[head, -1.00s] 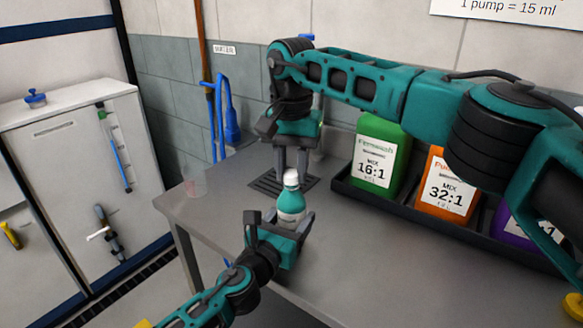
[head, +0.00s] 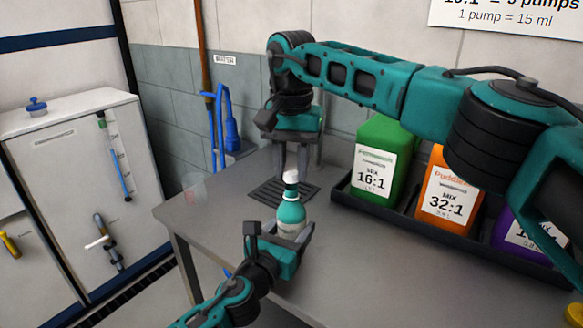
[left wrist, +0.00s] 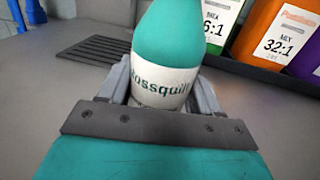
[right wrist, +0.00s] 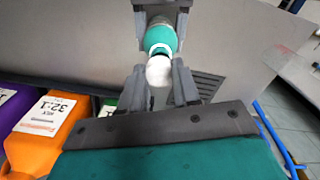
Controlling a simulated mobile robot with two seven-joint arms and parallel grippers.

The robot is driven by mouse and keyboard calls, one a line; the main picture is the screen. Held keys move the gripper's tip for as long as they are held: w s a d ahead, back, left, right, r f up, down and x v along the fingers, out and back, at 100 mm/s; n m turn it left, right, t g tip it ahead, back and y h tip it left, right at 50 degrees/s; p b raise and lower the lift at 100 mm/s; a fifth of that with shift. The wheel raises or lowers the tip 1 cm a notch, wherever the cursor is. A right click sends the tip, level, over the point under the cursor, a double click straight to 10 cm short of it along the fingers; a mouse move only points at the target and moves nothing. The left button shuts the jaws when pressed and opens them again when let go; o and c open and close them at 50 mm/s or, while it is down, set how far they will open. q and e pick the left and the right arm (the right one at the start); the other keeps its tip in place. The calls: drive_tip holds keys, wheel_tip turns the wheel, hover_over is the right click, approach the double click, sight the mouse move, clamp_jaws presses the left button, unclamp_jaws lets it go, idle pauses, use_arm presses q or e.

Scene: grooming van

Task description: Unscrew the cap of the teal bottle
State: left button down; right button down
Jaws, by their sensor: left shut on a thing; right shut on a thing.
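The teal bottle (head: 291,213) stands upright over the grey table. My left gripper (head: 289,230) is shut around its body; the left wrist view shows the bottle's white label (left wrist: 163,88) between the fingers. My right gripper (head: 291,172) points down from above, shut on the white cap (head: 291,176). In the right wrist view the cap (right wrist: 158,70) sits between the fingertips, in line with the bottle (right wrist: 160,38). A dark teal neck shows between cap and bottle shoulder. I cannot tell whether the cap still touches the neck.
A dark tray (head: 345,197) at the back right holds a green jug (head: 388,145), an orange jug (head: 436,175) and a purple one (head: 510,232). A drain grate (head: 265,192) lies behind the bottle. The table's left part is mostly clear. A white cabinet (head: 65,160) stands left.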

sight(293, 171)
wheel_tip(293, 171, up, 3)
drive_tip(key=shift+r, duration=0.15)
use_arm(q)
drive_tip(key=shift+c, duration=0.7)
unclamp_jaws()
use_arm(e)
drive_tip(key=shift+r, duration=0.25)
use_arm(q)
drive_tip(key=v, duration=1.2)
use_arm(e)
drive_tip(key=shift+d+f, duration=0.1)
